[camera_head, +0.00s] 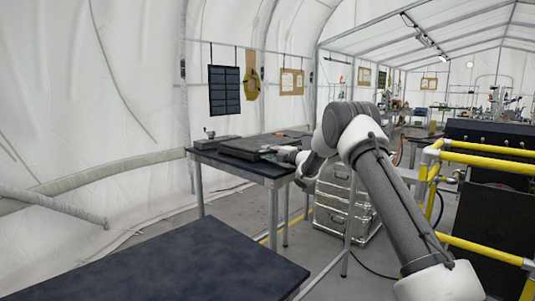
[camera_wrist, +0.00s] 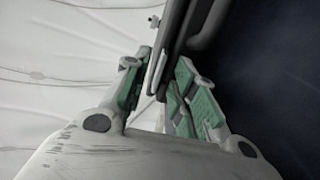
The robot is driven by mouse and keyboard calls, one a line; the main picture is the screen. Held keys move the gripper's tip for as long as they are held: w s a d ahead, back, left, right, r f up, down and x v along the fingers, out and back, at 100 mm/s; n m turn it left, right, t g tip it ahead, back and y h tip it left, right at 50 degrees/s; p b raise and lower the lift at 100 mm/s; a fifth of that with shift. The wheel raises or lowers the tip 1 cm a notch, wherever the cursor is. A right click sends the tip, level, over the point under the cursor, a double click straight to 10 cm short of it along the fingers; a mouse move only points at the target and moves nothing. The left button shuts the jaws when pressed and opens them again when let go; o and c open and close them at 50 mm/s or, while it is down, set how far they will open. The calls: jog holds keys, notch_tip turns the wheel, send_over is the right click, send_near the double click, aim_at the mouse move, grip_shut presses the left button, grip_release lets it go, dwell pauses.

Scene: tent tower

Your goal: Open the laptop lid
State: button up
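The laptop (camera_head: 252,147) is a flat, dark slab lying on the dark table in the middle of the head view. Its lid looks shut. My gripper (camera_head: 277,150) is at the right end of the laptop, low over the table. In the wrist view my gripper (camera_wrist: 161,62) has its two green-padded fingers apart. A dark grey edge, likely the laptop's (camera_wrist: 178,28), runs down from the top to the space between the fingertips. I cannot tell whether either finger touches it. My arm hides part of the table's right side.
The table (camera_head: 271,170) has a small grey device (camera_head: 209,137) at its far left corner. Another dark table top (camera_head: 185,262) fills the near left. Silver cases (camera_head: 335,215) stand on the floor behind my arm. Yellow rails (camera_head: 480,160) stand at the right.

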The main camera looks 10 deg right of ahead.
jog(key=shift+w+a, duration=0.25)
jog(key=shift+w, duration=0.05)
grip_shut()
jog(key=shift+r, duration=0.1)
